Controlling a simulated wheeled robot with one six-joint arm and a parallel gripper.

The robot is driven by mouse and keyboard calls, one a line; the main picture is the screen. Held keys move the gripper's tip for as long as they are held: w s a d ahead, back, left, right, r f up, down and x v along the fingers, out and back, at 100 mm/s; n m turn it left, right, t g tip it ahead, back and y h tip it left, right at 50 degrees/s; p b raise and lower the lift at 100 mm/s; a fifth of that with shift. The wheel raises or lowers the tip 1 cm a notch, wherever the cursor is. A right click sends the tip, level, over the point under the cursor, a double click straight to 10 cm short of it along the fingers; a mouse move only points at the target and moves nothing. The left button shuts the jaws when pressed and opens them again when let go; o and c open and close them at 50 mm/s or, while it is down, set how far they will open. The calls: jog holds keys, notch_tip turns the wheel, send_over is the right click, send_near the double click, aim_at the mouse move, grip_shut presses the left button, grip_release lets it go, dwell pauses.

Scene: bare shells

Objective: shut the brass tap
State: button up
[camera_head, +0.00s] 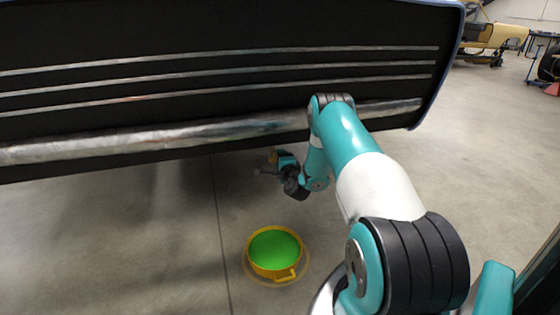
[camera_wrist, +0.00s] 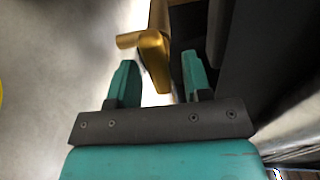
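The brass tap (camera_wrist: 153,50) shows in the wrist view just beyond my gripper, with a stubby arm to the upper left and a wider part reaching down. My gripper (camera_wrist: 160,66) is open, with one teal finger on each side of the tap's lower part. I cannot tell whether either finger touches it. In the head view my gripper (camera_head: 267,170) is small, low beside the dark panel, and a bit of the tap (camera_head: 273,157) shows next to it. The rest of the tap is hidden there.
A yellow pan (camera_head: 257,267) filled with green stands on the concrete floor below my gripper. A large dark panel with metal strips (camera_head: 200,95) hangs over the work area. A dark surface is close on the right in the wrist view.

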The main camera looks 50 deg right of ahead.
jog(key=shift+a, duration=0.15)
jog(key=b+v, duration=1.7)
jog(key=b, duration=0.9)
jog(key=shift+s, duration=0.2)
